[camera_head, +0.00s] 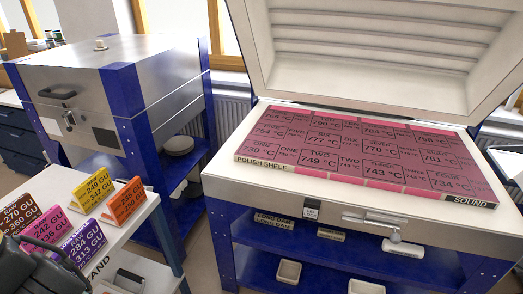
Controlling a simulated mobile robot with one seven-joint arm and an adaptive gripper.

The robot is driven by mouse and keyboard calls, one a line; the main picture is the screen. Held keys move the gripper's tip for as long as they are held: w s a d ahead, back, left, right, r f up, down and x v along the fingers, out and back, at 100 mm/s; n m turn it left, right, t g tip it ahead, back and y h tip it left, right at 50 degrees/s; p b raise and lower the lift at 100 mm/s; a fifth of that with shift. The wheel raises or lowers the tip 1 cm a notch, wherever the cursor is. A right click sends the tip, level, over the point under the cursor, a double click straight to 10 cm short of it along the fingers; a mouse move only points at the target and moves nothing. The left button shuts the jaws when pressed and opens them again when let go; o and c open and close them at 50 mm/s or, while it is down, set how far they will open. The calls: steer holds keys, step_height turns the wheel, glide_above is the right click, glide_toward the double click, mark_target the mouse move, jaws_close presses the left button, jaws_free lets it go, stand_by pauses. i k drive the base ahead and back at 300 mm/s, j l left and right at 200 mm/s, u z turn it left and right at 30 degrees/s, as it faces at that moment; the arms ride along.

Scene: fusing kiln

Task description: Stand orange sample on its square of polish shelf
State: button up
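The orange sample (127,201) is a small upright plate with dark print, at the right end of a group of coloured samples on a white stand (118,238) at the lower left. The polish shelf (262,163) is a pink board with a grid of printed squares, lying in the open kiln at the right. Its front left edge carries the label "POLISH SHELF", its front right edge "SOUND". No sample stands on it. My gripper (42,268) seems to be the dark, partly cut-off shape at the lower left, beside the samples; its fingers cannot be made out.
Yellow (97,186), magenta (44,228), purple (82,243) and brown (20,210) samples stand close to the orange one. A closed kiln (115,85) is behind them. The open kiln's raised lid (380,50) rises behind the shelf. A handle (375,222) juts from its front.

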mark_target(124, 204)
steer(key=i, duration=0.65)
steer(key=l+u, duration=0.25)
steer(key=u, duration=0.25)
steer(key=l+u, duration=0.25)
steer(key=u, duration=0.25)
steer(key=k+l+u, duration=0.15)
steer(key=u, duration=0.35)
